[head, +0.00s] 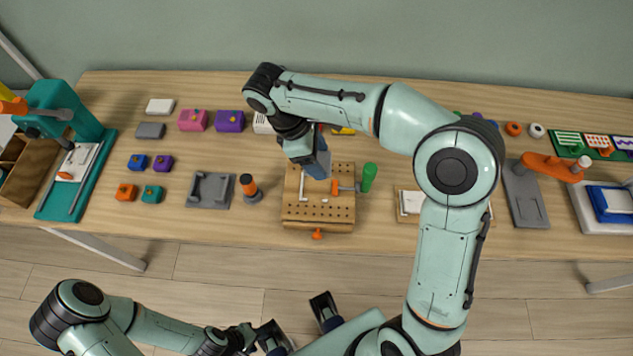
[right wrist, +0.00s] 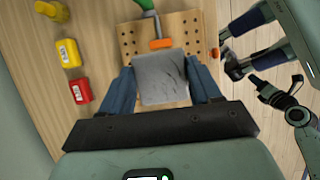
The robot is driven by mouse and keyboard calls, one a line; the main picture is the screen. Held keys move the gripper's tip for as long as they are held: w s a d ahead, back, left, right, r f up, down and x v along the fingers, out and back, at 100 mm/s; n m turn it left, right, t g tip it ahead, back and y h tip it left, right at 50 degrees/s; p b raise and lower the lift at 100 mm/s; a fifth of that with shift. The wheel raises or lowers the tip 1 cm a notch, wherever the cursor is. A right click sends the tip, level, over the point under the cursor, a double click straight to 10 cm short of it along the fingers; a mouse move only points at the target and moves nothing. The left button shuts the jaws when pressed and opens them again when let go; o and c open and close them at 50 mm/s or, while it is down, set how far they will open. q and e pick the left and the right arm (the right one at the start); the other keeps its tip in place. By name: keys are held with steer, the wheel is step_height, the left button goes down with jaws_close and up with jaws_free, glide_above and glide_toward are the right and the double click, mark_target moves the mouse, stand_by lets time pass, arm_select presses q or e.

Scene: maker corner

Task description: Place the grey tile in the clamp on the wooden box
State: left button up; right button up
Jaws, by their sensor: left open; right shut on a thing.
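The wooden box (head: 318,213) has a top full of peg holes and stands mid-table. Its clamp shows an orange part (head: 345,187) with a green handle (head: 369,177). In the right wrist view the clamp's orange part (right wrist: 160,43) is just beyond the grey tile. My right gripper (head: 318,168) is above the box, shut on the grey tile (right wrist: 160,80). The tile lies between the blue fingers and hides part of the box top; I cannot tell whether it touches the clamp. My left gripper (head: 294,313) is open and empty, in front of the table.
A grey fixture (head: 210,190) and an orange-topped tool (head: 249,188) stand left of the box. Coloured blocks (head: 193,120) are spread further left. A teal press (head: 75,130) is at the far left. My right arm hides part of the table right of the box.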

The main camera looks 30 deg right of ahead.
mark_target(322, 189)
step_height(322, 189, down, 11)
steer(key=shift+r+b, duration=0.15)
steer(key=shift+b, duration=0.5)
steer(key=shift+s+f+b, duration=0.15)
steer(key=shift+f+b, duration=0.15)
steer(key=shift+f, duration=0.5)
steer(key=o, duration=1.1)
steer(key=shift+f, duration=0.1)
steer(key=shift+o, duration=0.2)
steer(key=shift+r, duration=0.3)
steer(key=p+v, duration=0.2)
steer(key=v, duration=1.1)
steer(key=shift+d+r+p, duration=0.2)
steer(key=shift+p, duration=0.15)
